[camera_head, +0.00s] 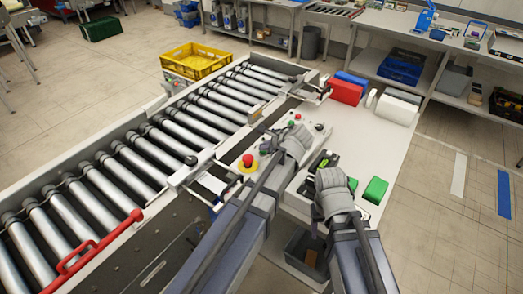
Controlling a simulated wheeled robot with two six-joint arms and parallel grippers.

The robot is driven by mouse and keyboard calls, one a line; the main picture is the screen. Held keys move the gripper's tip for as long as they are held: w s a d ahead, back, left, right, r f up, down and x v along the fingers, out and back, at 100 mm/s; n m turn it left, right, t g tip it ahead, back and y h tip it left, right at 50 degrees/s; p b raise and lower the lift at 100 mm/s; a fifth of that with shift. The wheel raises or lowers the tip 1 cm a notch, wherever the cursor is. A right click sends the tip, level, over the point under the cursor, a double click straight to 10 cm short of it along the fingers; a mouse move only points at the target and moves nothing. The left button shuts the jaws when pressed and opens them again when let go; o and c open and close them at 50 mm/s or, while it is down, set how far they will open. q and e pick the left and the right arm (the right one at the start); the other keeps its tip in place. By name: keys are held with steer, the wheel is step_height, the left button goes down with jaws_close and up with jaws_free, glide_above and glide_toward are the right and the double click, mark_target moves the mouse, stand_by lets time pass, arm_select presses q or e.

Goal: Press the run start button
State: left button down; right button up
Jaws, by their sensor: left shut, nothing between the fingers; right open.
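A light control panel (308,127) stands beside the roller conveyor, with a small green button (291,124) and a small red button (319,126) near its far end. A red mushroom button on a yellow base (247,161) sits at its near left. No labels are readable. My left gripper (284,138) is shut and empty over the panel, close to the green button; whether it touches anything cannot be told. My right gripper (328,163) is open and empty, lower right of the left one, over the worktop. Both sets of fingers are largely hidden by my wrists.
A red block (345,92), a white roll (398,108) and a green block (375,190) lie on the worktop.

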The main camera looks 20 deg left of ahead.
arm_select(q)
steer(key=shift+f, duration=0.5)
arm_select(e)
steer(key=shift+s+f, duration=0.55)
steer(key=shift+s, duration=0.05)
arm_select(q)
steer(key=shift+r, duration=0.1)
arm_select(e)
steer(key=shift+d+r, duration=0.1)
arm_select(q)
steer(key=shift+w+d+r, duration=0.1)
steer(key=shift+w, duration=0.1)
arm_select(e)
steer(key=shift+r, duration=0.1)
arm_select(q)
steer(key=shift+w+d+r+p, duration=0.15)
steer(key=shift+w+d+p, duration=0.2)
steer(key=shift+w+p, duration=0.2)
arm_select(e)
steer(key=shift+w+d+r, duration=0.15)
steer(key=shift+w+r, duration=0.1)
steer(key=shift+w, duration=0.05)
arm_select(q)
steer(key=shift+r, duration=0.15)
arm_select(e)
steer(key=shift+w+r, duration=0.1)
steer(key=shift+r, duration=0.05)
